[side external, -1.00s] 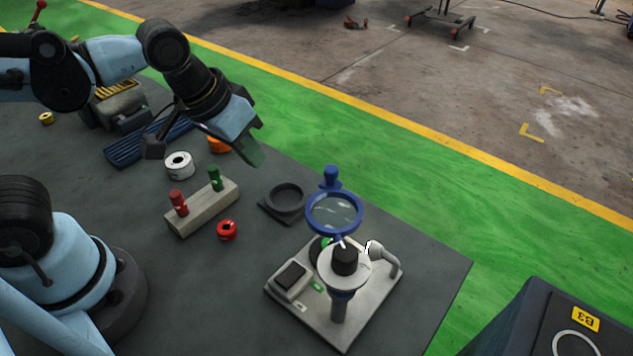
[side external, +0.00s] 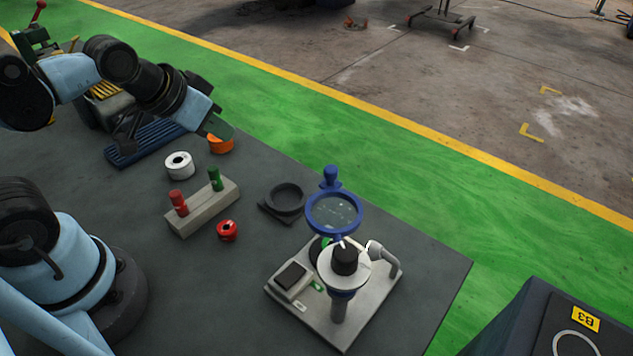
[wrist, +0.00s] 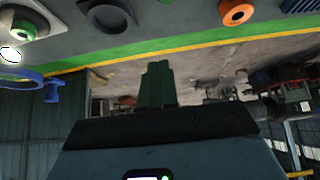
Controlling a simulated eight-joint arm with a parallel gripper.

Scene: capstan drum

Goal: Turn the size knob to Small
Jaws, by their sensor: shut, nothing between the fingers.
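A grey device plate (side external: 322,325) stands at the table's right corner. It carries a white disc with a black round top (side external: 345,258), a blue-framed magnifier (side external: 333,212), a pale lamp-like arm (side external: 385,256) and a dark block with small green labels (side external: 292,275). I cannot tell which part is the size knob; no "Small" mark is readable. My gripper (side external: 217,130) is shut and empty, above the far part of the table near an orange ring, well left of and behind the device. In the wrist view its green fingers (wrist: 158,85) are together, touching nothing.
A white spool (side external: 179,165), an orange ring (side external: 220,145), a beige block with red and green pegs (side external: 203,208), a red spool (side external: 227,231) and a black ring holder (side external: 285,199) lie between. A blue ribbed tray (side external: 140,150) is at the back left.

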